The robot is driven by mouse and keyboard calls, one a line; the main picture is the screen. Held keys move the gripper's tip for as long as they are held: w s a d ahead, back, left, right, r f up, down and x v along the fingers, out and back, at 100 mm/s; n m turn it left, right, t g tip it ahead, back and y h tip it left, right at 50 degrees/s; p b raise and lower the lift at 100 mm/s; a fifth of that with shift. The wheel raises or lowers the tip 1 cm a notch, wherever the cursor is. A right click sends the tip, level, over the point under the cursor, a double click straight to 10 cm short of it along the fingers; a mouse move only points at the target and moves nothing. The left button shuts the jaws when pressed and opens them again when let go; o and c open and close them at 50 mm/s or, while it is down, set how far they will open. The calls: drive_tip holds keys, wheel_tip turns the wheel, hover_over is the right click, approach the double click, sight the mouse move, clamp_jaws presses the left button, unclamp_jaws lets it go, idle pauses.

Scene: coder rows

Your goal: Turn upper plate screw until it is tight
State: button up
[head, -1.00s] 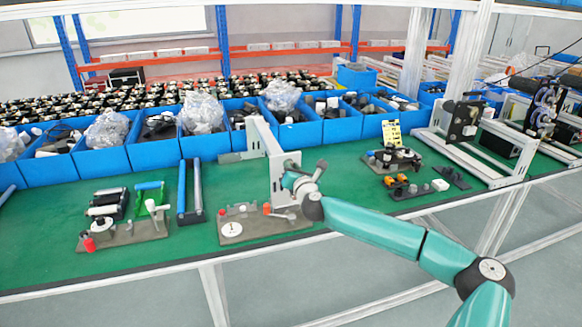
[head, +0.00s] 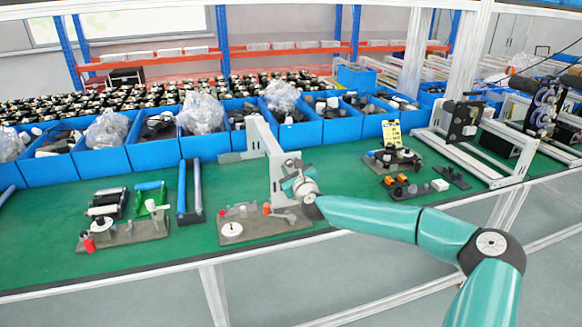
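My gripper (head: 290,183) is at the end of my teal arm, in front of an upright light grey plate (head: 275,172) on the green bench. It is close to the plate's right side, at mid height; I cannot tell whether it touches. The fingers are small and partly overlap the plate, so whether they are open or shut does not show. I cannot make out the upper plate screw; it is too small or hidden by my gripper. A grey base fixture (head: 255,229) with a white disc and a red knob stands below the plate.
Another grey fixture (head: 128,236) with a red knob stands at the left. Blue bins (head: 158,153) line the back of the bench (head: 335,170). Dark fixtures with orange parts (head: 400,187) sit to the right. Green surface is free between the plate and those fixtures.

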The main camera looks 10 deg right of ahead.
drive_tip(key=shift+c, duration=0.2)
clamp_jaws()
drive_tip(key=m, duration=0.4)
drive_tip(key=shift+o, duration=0.2)
unclamp_jaws()
drive_tip(key=shift+m, duration=0.3)
drive_tip(key=s, duration=0.5)
drive_tip(key=shift+d, duration=0.25)
